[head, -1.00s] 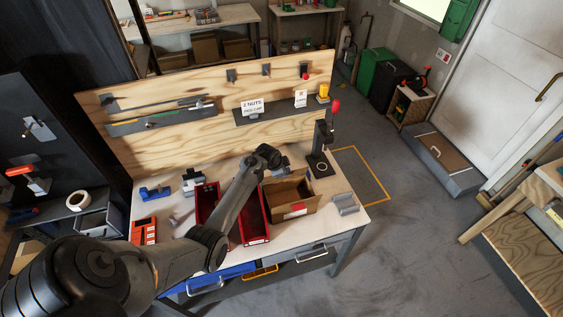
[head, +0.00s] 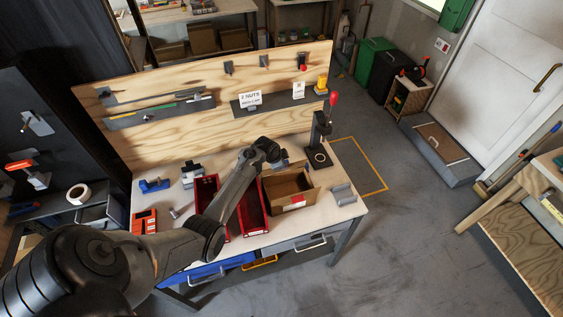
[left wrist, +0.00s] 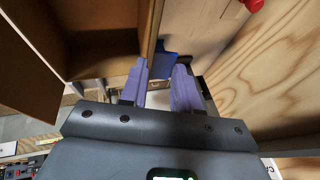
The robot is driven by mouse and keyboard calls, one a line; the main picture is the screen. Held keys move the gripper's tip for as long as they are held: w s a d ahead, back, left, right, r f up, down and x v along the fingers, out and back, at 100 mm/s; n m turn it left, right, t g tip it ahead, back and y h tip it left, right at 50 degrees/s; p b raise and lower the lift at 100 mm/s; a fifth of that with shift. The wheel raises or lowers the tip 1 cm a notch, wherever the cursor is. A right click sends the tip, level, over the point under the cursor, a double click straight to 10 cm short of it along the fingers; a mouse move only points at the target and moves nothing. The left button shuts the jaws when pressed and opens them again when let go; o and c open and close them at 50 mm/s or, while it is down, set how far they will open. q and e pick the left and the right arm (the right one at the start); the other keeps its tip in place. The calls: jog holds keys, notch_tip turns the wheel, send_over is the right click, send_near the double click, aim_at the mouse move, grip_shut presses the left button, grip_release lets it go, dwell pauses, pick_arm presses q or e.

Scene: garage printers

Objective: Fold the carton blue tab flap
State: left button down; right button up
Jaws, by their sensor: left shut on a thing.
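The open brown carton (head: 286,188) stands on the workbench right of the red trays, with a red and white label on its near side. My left arm reaches over the trays, and its gripper (left wrist: 160,78) is at the carton's far side; its fingertips are hard to make out in the head view. In the left wrist view the carton (left wrist: 95,55) fills the upper left. A blue tab flap (left wrist: 166,66) shows between and just beyond the purple fingers, at the carton's edge. The fingers are shut on it, though the contact is partly hidden. My right gripper is not in view.
Red trays (head: 252,211) lie left of the carton. A black press with a red knob (head: 319,135) stands behind it to the right, and a grey block (head: 343,193) sits at the bench's right edge. A plywood backboard (head: 180,130) closes the rear.

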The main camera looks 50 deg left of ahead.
pick_arm(q)
jog(key=shift+s+d+f, duration=0.15)
jog(key=shift+f, duration=0.1)
dwell(0.3)
